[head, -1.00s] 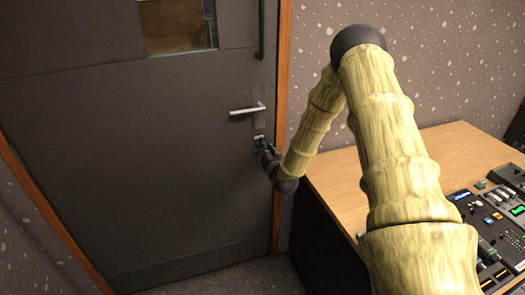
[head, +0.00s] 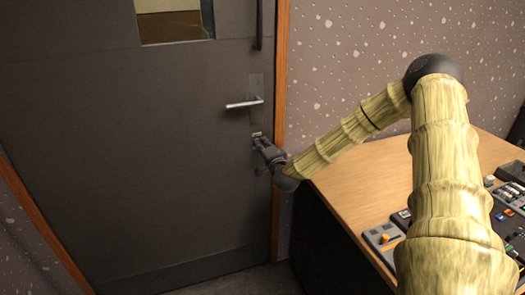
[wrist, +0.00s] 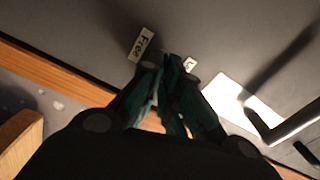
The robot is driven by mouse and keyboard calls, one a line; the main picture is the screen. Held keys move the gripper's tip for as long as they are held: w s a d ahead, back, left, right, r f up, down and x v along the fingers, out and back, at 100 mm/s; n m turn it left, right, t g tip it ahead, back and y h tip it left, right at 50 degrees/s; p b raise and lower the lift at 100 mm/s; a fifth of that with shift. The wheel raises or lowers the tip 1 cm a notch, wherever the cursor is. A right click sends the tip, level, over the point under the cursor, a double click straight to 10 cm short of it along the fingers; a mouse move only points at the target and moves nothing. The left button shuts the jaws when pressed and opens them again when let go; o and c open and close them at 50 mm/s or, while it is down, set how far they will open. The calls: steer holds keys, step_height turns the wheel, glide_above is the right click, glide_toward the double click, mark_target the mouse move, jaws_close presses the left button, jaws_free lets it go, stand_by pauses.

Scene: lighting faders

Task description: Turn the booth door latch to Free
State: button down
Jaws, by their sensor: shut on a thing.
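The dark grey booth door (head: 130,170) is closed in its wooden frame. My gripper (head: 257,141) is at the door just below the lever handle, at the latch. In the wrist view its dark green fingers (wrist: 167,72) are shut on the latch, which they mostly hide. A white label reading "Free" (wrist: 141,44) is on the door to the left of the fingertips. The latch's exact angle cannot be told.
The metal lever handle (head: 244,103) is close above my gripper; it also shows at the right of the wrist view (wrist: 285,127). A wooden desk (head: 345,190) with fader consoles (head: 384,238) stands to the right, under my arm. Floor shows before the door.

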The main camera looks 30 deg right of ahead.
steer(key=shift+d+f+m+b, duration=0.1)
steer(key=shift+f+m+b, duration=0.05)
steer(key=shift+m+b, duration=0.5)
steer(key=shift+f+m+b, duration=0.15)
steer(key=shift+m+b, duration=0.3)
steer(key=shift+m, duration=0.3)
steer(key=shift+r+m, duration=0.1)
steer(key=shift+m, duration=0.2)
steer(key=c, duration=1.6)
jaws_free()
steer(key=shift+d, duration=0.1)
steer(key=shift+c, duration=0.2)
steer(key=v, duration=1.2)
